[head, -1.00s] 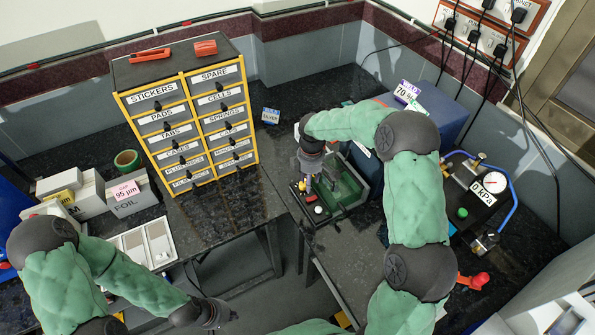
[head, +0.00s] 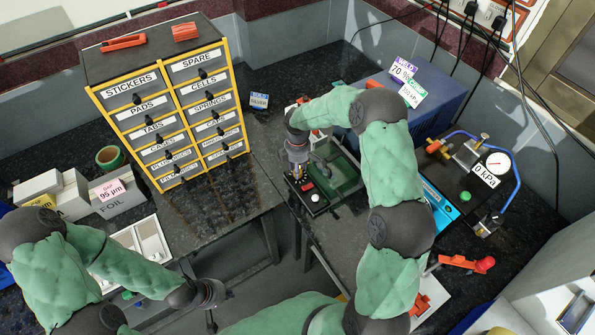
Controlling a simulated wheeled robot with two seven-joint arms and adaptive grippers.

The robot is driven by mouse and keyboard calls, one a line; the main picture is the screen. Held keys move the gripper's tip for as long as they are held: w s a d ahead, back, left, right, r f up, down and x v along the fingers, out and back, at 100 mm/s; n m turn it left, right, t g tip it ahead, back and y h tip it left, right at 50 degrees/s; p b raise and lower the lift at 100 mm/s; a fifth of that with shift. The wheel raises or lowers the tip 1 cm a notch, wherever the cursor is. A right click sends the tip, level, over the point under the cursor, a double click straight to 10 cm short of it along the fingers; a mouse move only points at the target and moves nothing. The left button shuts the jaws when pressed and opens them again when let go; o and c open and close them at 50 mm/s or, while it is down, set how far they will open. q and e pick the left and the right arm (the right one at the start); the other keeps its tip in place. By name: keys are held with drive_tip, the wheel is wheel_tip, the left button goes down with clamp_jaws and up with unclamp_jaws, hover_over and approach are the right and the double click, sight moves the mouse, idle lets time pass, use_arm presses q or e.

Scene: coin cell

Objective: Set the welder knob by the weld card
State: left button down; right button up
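The blue box (head: 438,104), which looks like the welder, stands at the back right. On its top are a purple-headed card reading 70 % (head: 402,70) and a green-edged card (head: 412,93). I cannot make out the knob; my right arm covers much of the box's front. My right gripper (head: 298,172) points down over a small black unit (head: 314,200) with red and white buttons, beside a green tray (head: 345,174). Its fingers are too small to read, and contact is unclear. My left gripper (head: 211,312) hangs at the lower left, in front of the table, away from the welder.
A labelled drawer cabinet (head: 165,105) stands left of centre. A small blue card (head: 259,102) stands behind the tray. A pressure gauge (head: 498,163), blue hose and red-handled tool (head: 466,263) lie to the right. Boxes (head: 120,200) and a white tray (head: 152,238) are at left.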

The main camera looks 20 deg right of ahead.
drive_tip(key=shift+f, duration=0.95)
clamp_jaws()
